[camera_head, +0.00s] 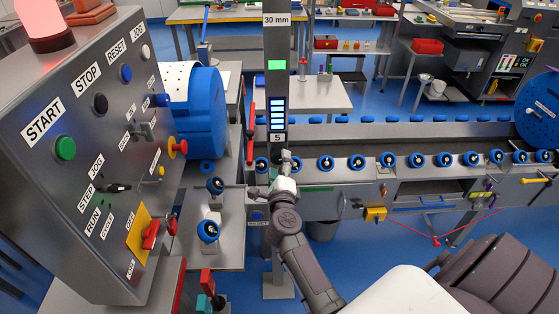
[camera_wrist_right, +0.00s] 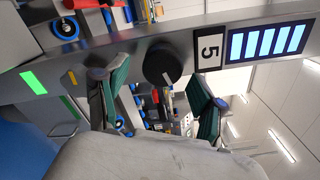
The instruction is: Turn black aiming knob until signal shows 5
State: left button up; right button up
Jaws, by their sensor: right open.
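The black aiming knob (camera_wrist_right: 163,64) is round and sits on the grey post, just beside a white plate marked 5 (camera_wrist_right: 208,50). The signal (camera_wrist_right: 270,41) is a column of several bars, all lit pale blue; it also shows on the post in the head view (camera_head: 277,114), above the 5 plate. My right gripper (camera_wrist_right: 158,75) is open, with green-padded fingers on either side of the knob in the wrist view; contact cannot be told. In the head view my right gripper (camera_head: 281,164) is at the post just below the 5 plate and largely hides the knob. My left gripper is out of view.
A control panel (camera_head: 95,130) with buttons and switches stands at the left, near a blue drum (camera_head: 205,110). A conveyor rail (camera_head: 400,160) with blue rollers runs to the right. A green lamp (camera_head: 277,64) is lit higher on the post.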

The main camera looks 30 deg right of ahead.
jog(key=v, duration=1)
jog(key=shift+r, duration=0.1)
